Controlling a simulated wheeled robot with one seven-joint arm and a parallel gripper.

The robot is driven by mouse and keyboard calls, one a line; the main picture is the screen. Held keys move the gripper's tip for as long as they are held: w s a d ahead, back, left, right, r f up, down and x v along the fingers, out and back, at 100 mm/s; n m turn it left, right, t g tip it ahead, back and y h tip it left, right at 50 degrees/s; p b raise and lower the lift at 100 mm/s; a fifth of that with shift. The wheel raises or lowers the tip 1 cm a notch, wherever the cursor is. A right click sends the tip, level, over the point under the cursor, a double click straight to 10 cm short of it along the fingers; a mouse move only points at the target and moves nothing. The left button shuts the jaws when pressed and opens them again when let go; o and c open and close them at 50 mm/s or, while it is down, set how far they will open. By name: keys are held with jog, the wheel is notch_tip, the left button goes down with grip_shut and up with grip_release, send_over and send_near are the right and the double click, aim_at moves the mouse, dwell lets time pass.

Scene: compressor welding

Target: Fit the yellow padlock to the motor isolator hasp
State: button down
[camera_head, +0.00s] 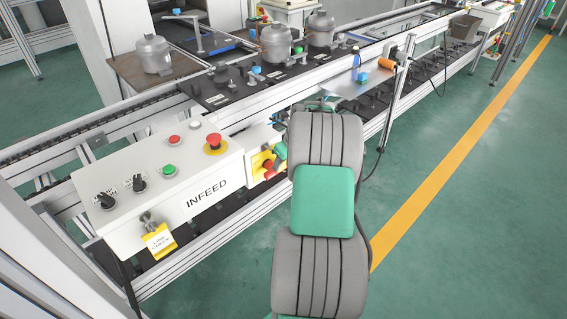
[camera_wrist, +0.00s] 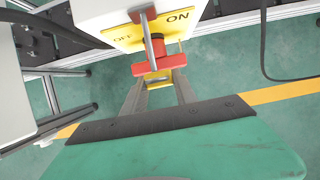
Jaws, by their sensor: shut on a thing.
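The motor isolator is a pale box (camera_wrist: 92,15) with a yellow OFF/ON plate (camera_wrist: 128,36) and a red handle (camera_wrist: 160,64). It also shows in the head view (camera_head: 265,161), beside the INFEED panel. In the wrist view my gripper (camera_wrist: 160,82) is shut on the yellow padlock (camera_wrist: 158,76), right by the red handle. Only part of the padlock's body shows. A grey metal bar (camera_wrist: 150,32), apparently its shackle, rises in front of the handle and plate. I cannot tell whether it passes through the hasp. In the head view my arm hides the padlock.
The INFEED panel (camera_head: 165,182) stands left of the isolator, with knobs, buttons and a yellow tag (camera_head: 158,241) hanging below. The conveyor frame (camera_head: 300,95) runs behind, carrying grey compressors (camera_head: 277,42). A dark cable (camera_head: 375,165) hangs by my arm. The green floor at right is clear.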

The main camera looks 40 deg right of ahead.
jog(key=shift+w, duration=0.15)
jog(key=shift+w+p, duration=0.45)
jog(key=shift+w, duration=0.65)
jog(key=shift+w+r+p, duration=0.1)
jog(key=shift+r+p, duration=0.05)
jog(key=shift+p, duration=0.25)
dwell(0.4)
jog(key=c, duration=1.4)
grip_release()
jog(key=o, duration=0.5)
